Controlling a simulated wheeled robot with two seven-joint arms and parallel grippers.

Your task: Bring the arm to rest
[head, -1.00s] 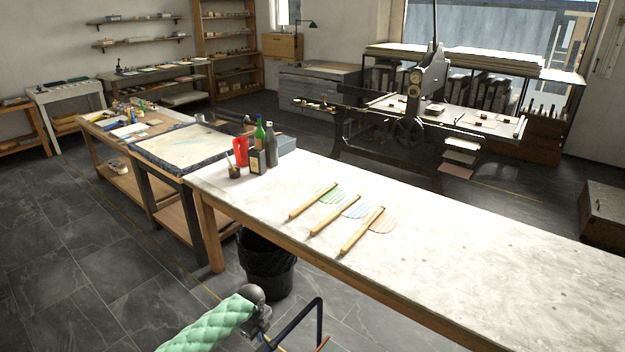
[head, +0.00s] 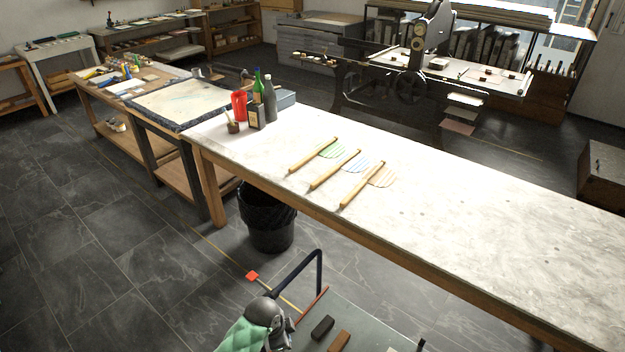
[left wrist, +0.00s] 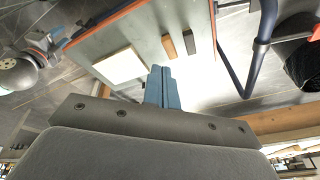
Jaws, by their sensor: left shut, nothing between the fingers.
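My left gripper (left wrist: 161,78) shows in the left wrist view with its two blue fingers pressed together and nothing between them. The grey tray top (left wrist: 130,42) of a cart lies beyond the fingertips; I cannot tell the gap. In the head view, my left arm's green padded sleeve and grey joint show at the bottom, beside the cart's tray top (head: 372,318). The left fingers cannot be made out there. My right gripper is in neither view.
The tray carries a dark block (head: 322,327), a wooden block (head: 340,341) and a white slab (left wrist: 119,65). A dark blue handle (head: 320,272) rises at its edge. The long table (head: 430,220) with three wooden-handled tools stands beyond. A black bin (head: 268,220) is under it.

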